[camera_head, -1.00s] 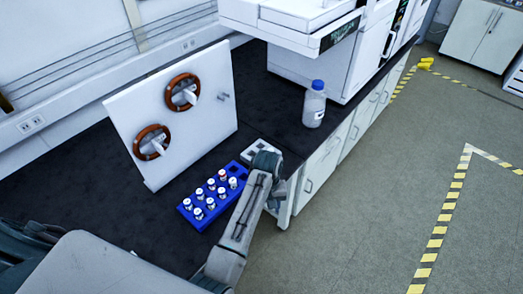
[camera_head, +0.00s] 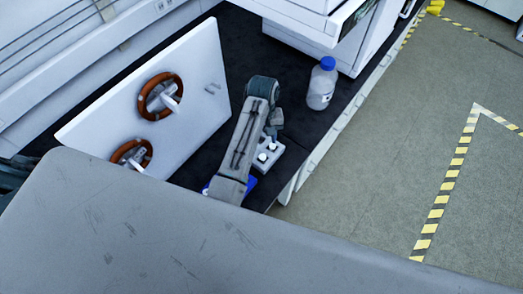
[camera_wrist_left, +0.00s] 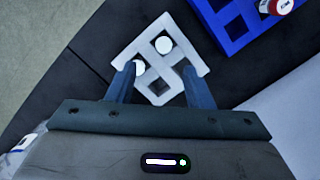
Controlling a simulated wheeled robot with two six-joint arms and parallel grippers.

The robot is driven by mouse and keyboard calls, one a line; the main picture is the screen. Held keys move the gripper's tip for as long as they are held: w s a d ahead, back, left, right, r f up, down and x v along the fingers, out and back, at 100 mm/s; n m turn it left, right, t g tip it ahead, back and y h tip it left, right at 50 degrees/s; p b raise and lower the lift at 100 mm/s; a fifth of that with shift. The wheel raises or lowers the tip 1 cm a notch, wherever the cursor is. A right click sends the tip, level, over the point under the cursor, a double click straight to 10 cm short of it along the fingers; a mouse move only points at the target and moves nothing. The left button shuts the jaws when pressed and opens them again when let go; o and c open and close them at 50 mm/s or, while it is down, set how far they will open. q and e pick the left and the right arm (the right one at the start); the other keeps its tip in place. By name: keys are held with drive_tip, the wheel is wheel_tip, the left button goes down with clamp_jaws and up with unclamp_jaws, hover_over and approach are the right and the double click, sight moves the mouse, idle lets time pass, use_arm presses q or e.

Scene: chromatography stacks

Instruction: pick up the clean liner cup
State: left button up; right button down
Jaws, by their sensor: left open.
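A small pale tray (camera_head: 264,165) with square openings sits on the dark bench. It holds two white cups, a nearer one (camera_head: 262,157) and a farther one (camera_head: 271,146). The left wrist view shows the tray (camera_wrist_left: 125,58) with one cup (camera_wrist_left: 139,67) near the left finger and the other cup (camera_wrist_left: 163,45) farther out; I cannot tell which is the clean liner cup. My left gripper (camera_wrist_left: 160,80) is open and empty, its fingers spread above the tray's near part. In the head view the left gripper (camera_head: 271,127) is partly hidden by its wrist. My right gripper is not in view.
A blue rack (camera_wrist_left: 233,39) lies beside the tray, with a red-marked vial (camera_wrist_left: 280,5) in it. A blue-capped bottle (camera_head: 321,85) stands to the right. A white panel with brown rings (camera_head: 187,62) stands to the left. The bench edge is close to the tray.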

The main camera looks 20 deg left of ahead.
sight(263, 155)
use_arm(q)
drive_tip(key=shift+s+d+f+p, duration=0.2)
drive_tip(key=shift+s+f+p, duration=0.15)
drive_tip(key=shift+s+f, duration=0.15)
drive_tip(key=shift+s+d+f, duration=0.1)
drive_tip(key=shift+s+f, duration=0.1)
drive_tip(key=shift+f, duration=0.05)
drive_tip(key=f+p, duration=0.1)
drive_tip(key=f, duration=0.2)
drive_tip(key=f+p, duration=0.1)
drive_tip(key=f, duration=0.1)
drive_tip(key=shift+a+f+p, duration=0.1)
drive_tip(key=shift+a+p, duration=0.2)
drive_tip(key=shift+s+d+f, duration=0.1)
drive_tip(key=shift+s+f, duration=0.15)
drive_tip(key=shift+f, duration=0.25)
drive_tip(key=shift+w, duration=0.15)
drive_tip(key=c, duration=0.6)
clamp_jaws()
